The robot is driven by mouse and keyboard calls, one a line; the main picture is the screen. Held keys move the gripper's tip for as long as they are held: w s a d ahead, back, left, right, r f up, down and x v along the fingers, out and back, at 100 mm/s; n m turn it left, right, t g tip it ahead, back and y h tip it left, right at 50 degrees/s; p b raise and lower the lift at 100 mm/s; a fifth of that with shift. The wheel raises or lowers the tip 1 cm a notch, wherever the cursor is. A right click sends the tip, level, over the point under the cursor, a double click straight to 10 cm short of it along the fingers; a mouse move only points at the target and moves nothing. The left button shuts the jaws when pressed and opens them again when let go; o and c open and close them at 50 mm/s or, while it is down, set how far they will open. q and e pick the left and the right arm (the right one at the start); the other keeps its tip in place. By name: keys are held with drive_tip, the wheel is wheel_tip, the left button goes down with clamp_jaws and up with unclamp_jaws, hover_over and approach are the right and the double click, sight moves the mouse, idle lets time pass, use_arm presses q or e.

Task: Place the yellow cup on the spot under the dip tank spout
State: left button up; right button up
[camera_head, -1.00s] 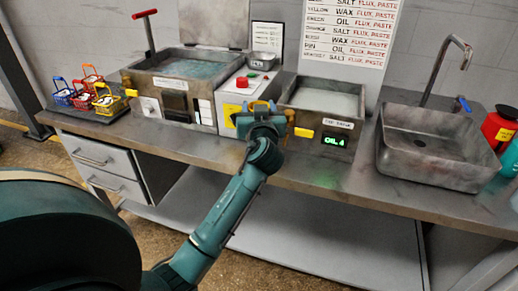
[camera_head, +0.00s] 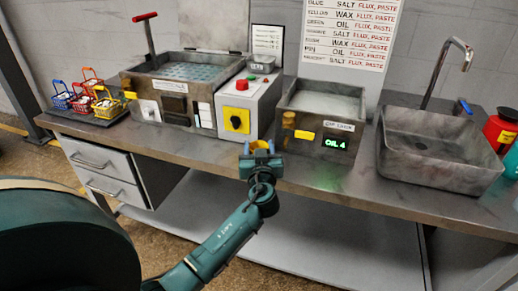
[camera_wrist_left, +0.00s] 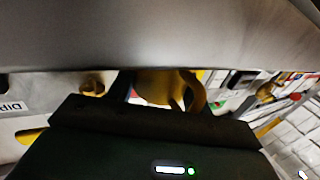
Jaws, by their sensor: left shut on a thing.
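My left gripper (camera_head: 260,149) is shut on the yellow cup (camera_wrist_left: 158,88), in front of the grey control box and the dip tank. In the head view the gripper's fingers hide most of the cup. In the left wrist view its body and curved handle (camera_wrist_left: 196,96) show between the fingers. The dip tank (camera_head: 322,107) has a brass spout (camera_head: 289,119) and a yellow lever (camera_head: 305,135) on its front. The spout also shows in the left wrist view (camera_wrist_left: 92,86), apart from the cup. The spot under the spout is not clearly visible. My right gripper is out of view.
The control box (camera_head: 238,118) and a blue-filled tank (camera_head: 172,100) stand left of the dip tank. A sink (camera_head: 435,150) stands to the right. Small coloured baskets (camera_head: 88,95) sit at the far left. The bench top (camera_head: 330,182) is clear in front of the dip tank.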

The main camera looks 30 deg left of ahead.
use_arm(q)
drive_tip(key=shift+f+b, duration=0.3)
drive_tip(key=shift+b, duration=0.15)
drive_tip(key=o, duration=1.1)
drive_tip(key=shift+r, duration=0.15)
